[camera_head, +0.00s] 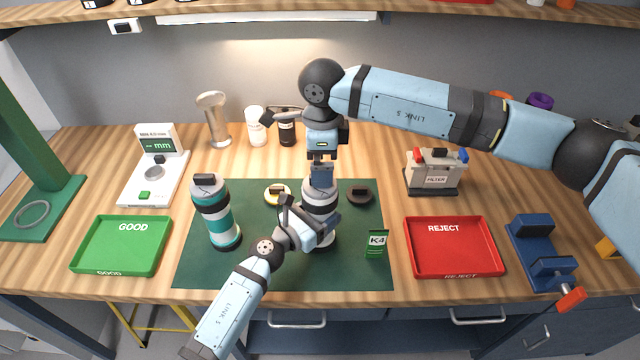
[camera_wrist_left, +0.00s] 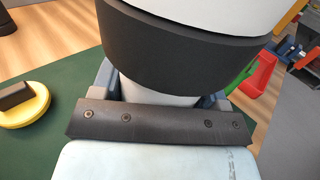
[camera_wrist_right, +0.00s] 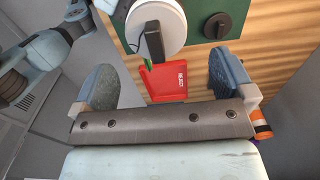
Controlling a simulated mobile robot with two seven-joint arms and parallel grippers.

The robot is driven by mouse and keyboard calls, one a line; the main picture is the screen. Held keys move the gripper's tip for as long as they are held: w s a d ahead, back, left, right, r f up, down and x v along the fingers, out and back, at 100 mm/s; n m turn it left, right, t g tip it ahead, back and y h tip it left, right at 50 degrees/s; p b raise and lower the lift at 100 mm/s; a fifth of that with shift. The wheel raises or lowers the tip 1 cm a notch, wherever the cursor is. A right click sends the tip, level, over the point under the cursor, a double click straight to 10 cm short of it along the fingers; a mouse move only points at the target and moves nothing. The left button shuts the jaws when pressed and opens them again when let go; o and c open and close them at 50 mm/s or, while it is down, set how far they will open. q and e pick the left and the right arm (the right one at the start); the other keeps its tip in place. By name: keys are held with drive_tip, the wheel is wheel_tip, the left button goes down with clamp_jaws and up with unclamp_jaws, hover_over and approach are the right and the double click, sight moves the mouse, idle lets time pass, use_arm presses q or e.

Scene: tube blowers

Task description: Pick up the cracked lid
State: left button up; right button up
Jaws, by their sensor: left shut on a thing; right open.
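My left gripper (camera_head: 314,226) is shut on the grey-white tube (camera_head: 319,202) with dark bands, which stands on the green mat (camera_head: 210,275). In the left wrist view the tube's dark band (camera_wrist_left: 180,50) sits just above the fingers. My right gripper (camera_head: 320,176) is open and empty over the tube's top. In the right wrist view a pale lid with a black handle (camera_wrist_right: 160,22) shows at the tube's top, beyond the fingers. A yellow lid (camera_head: 277,194) and a dark lid (camera_head: 359,195) lie on the mat. I cannot make out a crack on any lid.
A teal-banded tube (camera_head: 216,213) stands on the mat's left side, a green K4 card (camera_head: 376,244) at its right. A green GOOD tray (camera_head: 82,255) lies left, a red REJECT tray (camera_head: 455,262) right. A filter box (camera_head: 434,172) and blue vise (camera_head: 540,255) stand at right.

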sight(318, 194)
drive_tip(key=f, duration=0.5)
drive_tip(key=shift+s+a, duration=0.15)
drive_tip(key=shift+s, duration=0.05)
drive_tip(key=c, duration=1)
